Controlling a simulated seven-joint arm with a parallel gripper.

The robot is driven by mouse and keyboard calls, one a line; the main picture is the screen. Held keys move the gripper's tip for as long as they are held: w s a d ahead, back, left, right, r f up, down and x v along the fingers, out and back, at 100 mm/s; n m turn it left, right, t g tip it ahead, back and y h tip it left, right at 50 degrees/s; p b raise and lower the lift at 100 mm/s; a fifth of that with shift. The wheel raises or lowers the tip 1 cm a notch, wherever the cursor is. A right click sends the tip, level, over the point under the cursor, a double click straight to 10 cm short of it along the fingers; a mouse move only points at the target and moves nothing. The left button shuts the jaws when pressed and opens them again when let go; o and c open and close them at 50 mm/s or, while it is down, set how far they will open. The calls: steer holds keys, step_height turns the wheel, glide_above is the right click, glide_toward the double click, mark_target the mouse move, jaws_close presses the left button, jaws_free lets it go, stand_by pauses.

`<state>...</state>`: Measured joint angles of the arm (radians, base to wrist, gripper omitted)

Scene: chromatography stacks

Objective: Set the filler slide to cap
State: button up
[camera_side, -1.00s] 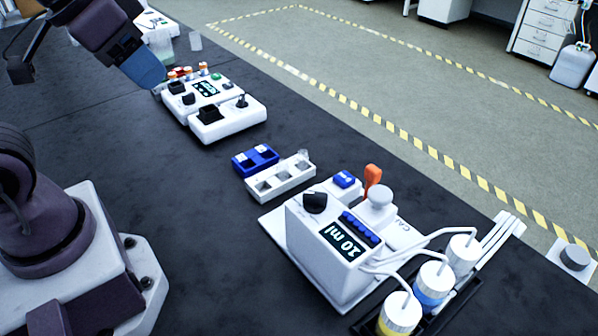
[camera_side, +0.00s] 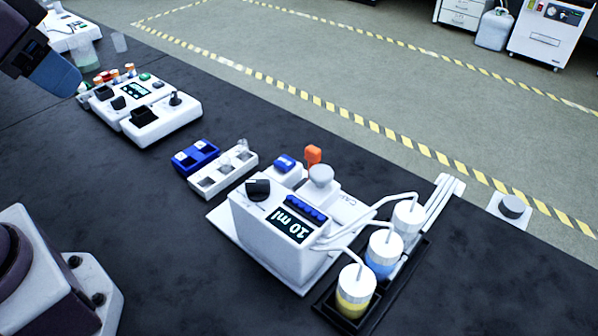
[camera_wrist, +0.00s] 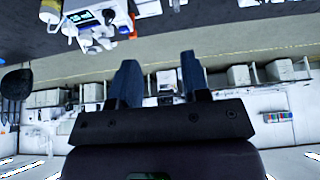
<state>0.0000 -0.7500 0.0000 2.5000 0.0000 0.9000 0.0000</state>
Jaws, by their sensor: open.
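The filler (camera_side: 262,240) is a white box with a black knob (camera_side: 258,189), a row of blue keys and a display reading 10 ml. Behind it are a grey round knob (camera_side: 320,175), an orange handle (camera_side: 313,154) and a partly readable label starting "CA" (camera_side: 345,198). I cannot tell which part is the slide or how it is set. My gripper (camera_side: 62,80) is at the upper left, far from the filler. In the wrist view my gripper (camera_wrist: 160,78) shows two blue fingers apart with nothing between them.
Capped bottles (camera_side: 354,290) with tubes stand in a black tray right of the filler. A blue block (camera_side: 195,157) and a white rack (camera_side: 222,175) lie to its left. A white control unit (camera_side: 165,122) stands farther left. The dark bench front is clear.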

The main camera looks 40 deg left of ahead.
stand_by(0.4)
steer(key=shift+o, duration=1.4)
steer(key=g, duration=0.6)
glide_toward(313, 149)
step_height(313, 149, down, 10)
steer(key=shift+s+f, duration=0.1)
steer(key=shift+f, duration=0.1)
